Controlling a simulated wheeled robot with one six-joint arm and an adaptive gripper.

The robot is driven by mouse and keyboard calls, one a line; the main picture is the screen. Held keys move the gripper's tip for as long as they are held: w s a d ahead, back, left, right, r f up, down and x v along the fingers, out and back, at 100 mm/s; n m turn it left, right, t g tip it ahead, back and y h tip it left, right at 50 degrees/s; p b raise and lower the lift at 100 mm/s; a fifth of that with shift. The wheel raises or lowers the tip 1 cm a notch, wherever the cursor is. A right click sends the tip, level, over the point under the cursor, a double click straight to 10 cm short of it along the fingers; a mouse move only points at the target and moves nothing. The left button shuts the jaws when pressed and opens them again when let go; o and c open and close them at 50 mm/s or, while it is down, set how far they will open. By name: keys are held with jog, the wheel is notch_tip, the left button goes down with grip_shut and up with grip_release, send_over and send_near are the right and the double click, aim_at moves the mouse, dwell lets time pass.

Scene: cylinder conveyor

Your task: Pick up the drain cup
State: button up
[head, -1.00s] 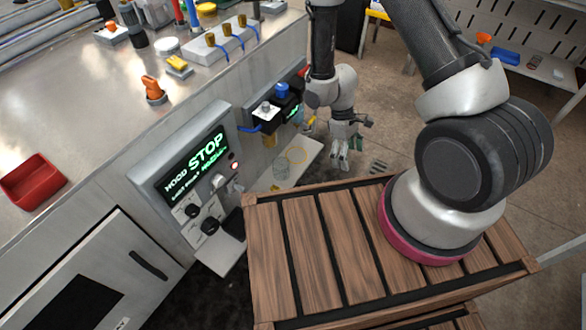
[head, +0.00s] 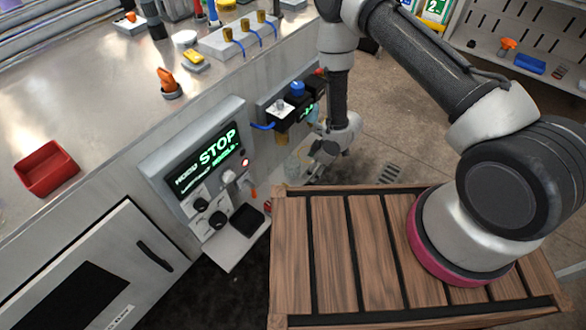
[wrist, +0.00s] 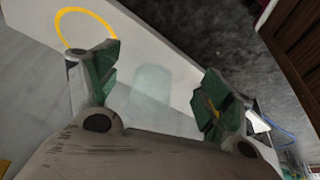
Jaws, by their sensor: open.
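The drain cup appears as a clear, see-through cup (head: 292,168) low beside the wooden deck, partly hidden by my gripper in the head view. In the wrist view the faint cup (wrist: 151,84) stands on a pale shelf (wrist: 185,62), between my two fingers in the picture. My gripper (wrist: 160,88) is open, with a green-padded finger on each side. Whether the pads touch the cup cannot be told. In the head view my gripper (head: 315,164) is right next to the cup.
A yellow ring (wrist: 85,28) is marked on the shelf. The control panel reading STOP (head: 205,160) stands left of the gripper. A dispenser with a blue knob (head: 297,89) is above the cup.

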aim_at(292, 166)
jog(key=shift+w+a, duration=0.15)
jog(key=shift+a, duration=0.5)
jog(key=shift+w+a, duration=0.15)
jog(key=shift+a, duration=0.45)
jog(key=a, duration=0.2)
jog(key=w+a, duration=0.1)
jog(key=a, duration=0.1)
jog(key=shift+a+f, duration=0.1)
jog(key=shift+f, duration=0.05)
jog(key=shift+w+a+f, duration=0.1)
jog(key=shift+f, duration=0.6)
jog(key=shift+w+a+f, duration=0.1)
jog(key=shift+a+f, duration=0.15)
jog(key=shift+f, duration=0.3)
jog(key=c, duration=1.1)
